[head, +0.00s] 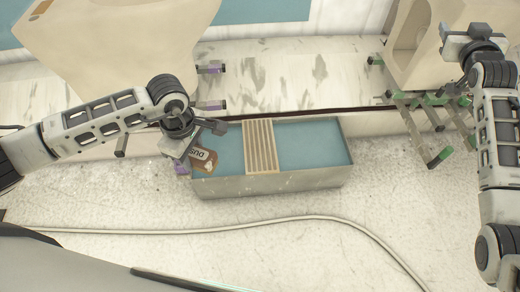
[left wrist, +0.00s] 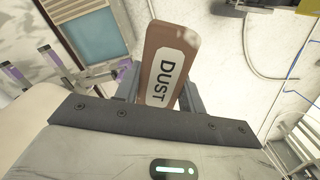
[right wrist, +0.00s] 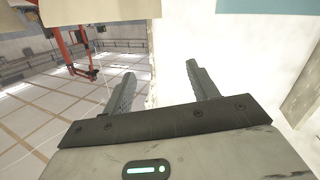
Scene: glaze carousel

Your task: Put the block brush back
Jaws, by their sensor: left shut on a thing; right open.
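The block brush (head: 204,163) is a brown block with a white label reading DUST. My left gripper (head: 199,147) is shut on it, over the left end of the trough (head: 270,185). In the left wrist view the brush (left wrist: 168,65) stands out between the fingers, label facing the camera. I cannot tell from the head view whether it touches the trough; its bristles are not clearly seen. My right gripper (head: 474,35) is at the upper right in the head view. In the right wrist view (right wrist: 160,90) its fingers are apart and empty.
The trough has a blue inside and a slatted wooden rack (head: 260,147) across it. Purple-tipped legs (head: 211,69) stand behind it on the left, green-tipped legs (head: 440,157) to the right. A pale hose (head: 300,218) lies across the floor in front.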

